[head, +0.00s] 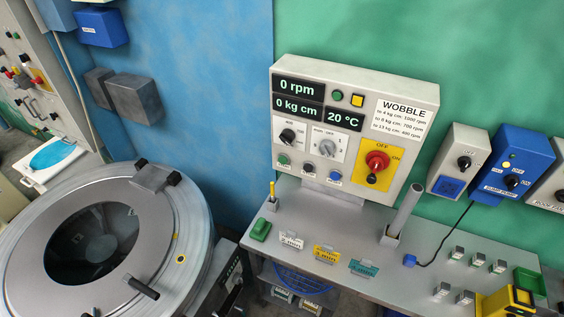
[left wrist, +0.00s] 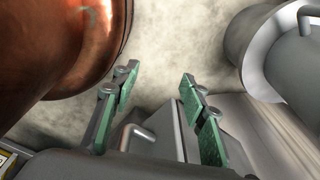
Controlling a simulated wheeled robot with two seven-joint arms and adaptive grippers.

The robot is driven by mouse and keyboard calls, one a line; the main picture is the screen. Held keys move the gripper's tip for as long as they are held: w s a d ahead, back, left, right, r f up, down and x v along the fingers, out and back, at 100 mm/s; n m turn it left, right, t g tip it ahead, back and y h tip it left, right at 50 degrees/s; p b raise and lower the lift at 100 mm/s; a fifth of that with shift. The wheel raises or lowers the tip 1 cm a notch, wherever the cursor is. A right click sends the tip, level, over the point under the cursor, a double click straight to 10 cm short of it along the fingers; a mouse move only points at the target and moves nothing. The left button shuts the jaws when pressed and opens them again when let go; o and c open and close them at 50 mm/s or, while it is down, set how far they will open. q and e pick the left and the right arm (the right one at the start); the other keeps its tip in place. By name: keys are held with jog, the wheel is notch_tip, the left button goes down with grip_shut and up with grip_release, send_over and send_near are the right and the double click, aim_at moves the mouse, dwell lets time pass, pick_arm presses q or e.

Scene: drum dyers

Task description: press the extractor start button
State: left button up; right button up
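The control panel (head: 355,75) stands upright at the back of the grey bench. Its displays read 0 rpm, 0 kg cm and 20 °C. A green button (head: 284,159) sits at its lower left, in a row with a black button (head: 308,168) and a blue button (head: 335,176); their small labels are hard to read. The round extractor drum (head: 90,240) is at the lower left, its dark opening showing. My left gripper (left wrist: 157,88) shows only in the left wrist view, fingers spread with nothing between them, away from the panel. My right gripper is in no view.
A red knob (head: 377,160) on a yellow plate is at the panel's right. A grey upright tube (head: 405,208) stands before it on the bench (head: 330,216). In the left wrist view, a copper vessel (left wrist: 65,45) and a steel vessel (left wrist: 285,50) flank my gripper.

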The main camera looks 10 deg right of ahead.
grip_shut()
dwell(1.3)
